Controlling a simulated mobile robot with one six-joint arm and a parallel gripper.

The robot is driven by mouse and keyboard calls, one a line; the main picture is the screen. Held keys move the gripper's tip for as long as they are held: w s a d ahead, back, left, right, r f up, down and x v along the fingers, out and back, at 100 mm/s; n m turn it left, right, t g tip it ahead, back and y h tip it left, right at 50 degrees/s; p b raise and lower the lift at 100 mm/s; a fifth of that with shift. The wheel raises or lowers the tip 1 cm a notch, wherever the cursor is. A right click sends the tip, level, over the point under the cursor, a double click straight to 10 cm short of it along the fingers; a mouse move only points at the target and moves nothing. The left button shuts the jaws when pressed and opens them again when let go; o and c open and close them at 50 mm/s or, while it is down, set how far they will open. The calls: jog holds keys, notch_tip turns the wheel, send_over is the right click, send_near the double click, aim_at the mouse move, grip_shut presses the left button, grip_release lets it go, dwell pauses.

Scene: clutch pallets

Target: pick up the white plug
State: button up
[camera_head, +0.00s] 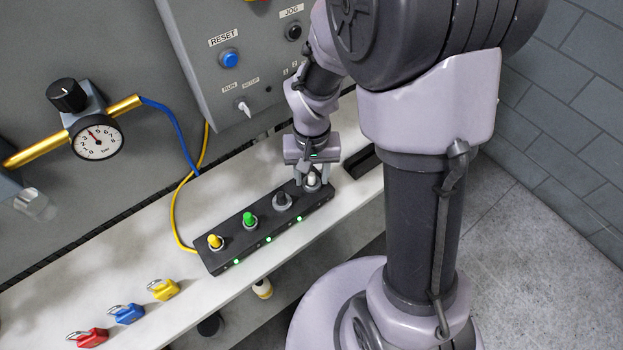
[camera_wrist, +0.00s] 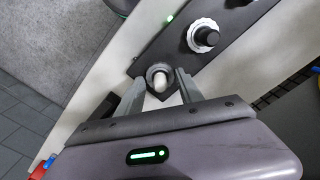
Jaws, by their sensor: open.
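The white plug (camera_head: 312,179) stands in the right end of a dark socket strip (camera_head: 262,222) on the white shelf. In the wrist view the white plug (camera_wrist: 160,78) sits upright in a dark round socket. My gripper (camera_head: 313,170) is over that end of the strip, pointing down. In the wrist view my gripper (camera_wrist: 158,82) is open, with one finger on each side of the plug. Whether the fingers touch it I cannot tell. The strip also holds a dark plug (camera_head: 283,200), a green plug (camera_head: 250,219) and a yellow plug (camera_head: 215,241).
Red (camera_head: 88,338), blue (camera_head: 127,313) and yellow (camera_head: 163,289) padlocks lie on the shelf at lower left. A control box (camera_head: 230,90) and a pressure gauge (camera_head: 97,139) are on the wall behind. A yellow cable (camera_head: 176,205) runs to the strip's left end.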

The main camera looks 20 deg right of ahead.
grip_shut()
